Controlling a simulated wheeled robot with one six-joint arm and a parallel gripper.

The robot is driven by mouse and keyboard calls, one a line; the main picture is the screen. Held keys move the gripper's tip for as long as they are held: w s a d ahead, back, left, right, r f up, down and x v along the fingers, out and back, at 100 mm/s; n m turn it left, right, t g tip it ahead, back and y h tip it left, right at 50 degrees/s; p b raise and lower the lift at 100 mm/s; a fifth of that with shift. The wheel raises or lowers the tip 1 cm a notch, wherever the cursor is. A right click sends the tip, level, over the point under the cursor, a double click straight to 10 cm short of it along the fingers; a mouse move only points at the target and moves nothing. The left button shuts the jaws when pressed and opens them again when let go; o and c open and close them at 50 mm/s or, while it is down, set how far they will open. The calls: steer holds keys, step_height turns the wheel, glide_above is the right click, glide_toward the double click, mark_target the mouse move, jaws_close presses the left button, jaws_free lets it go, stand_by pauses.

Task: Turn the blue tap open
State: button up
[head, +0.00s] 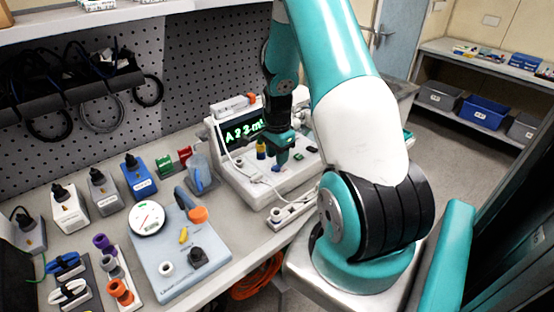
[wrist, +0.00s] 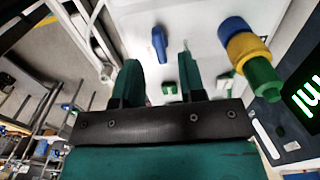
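The blue tap (wrist: 159,42) is a small elongated lever on the pale top of the pump unit (head: 238,170). In the wrist view it shows just past my fingertips, in line with the gap between them. My gripper (wrist: 158,62) is open, with one teal finger on each side of the gap and nothing held. In the head view my gripper (head: 282,148) hangs over the pump unit, close to the blue part (head: 277,168) below it. I cannot tell whether the fingers touch the tap.
A stacked blue, yellow and green fitting (wrist: 247,57) stands right of my fingers in the wrist view. Small green parts (wrist: 169,87) lie near the right finger. The pump's lit display (head: 244,131) stands behind. A scale (head: 180,250) and several plugs occupy the bench at left.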

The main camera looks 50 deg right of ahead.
mark_target(277, 167)
steer(key=shift+f, duration=1.6)
jaws_close()
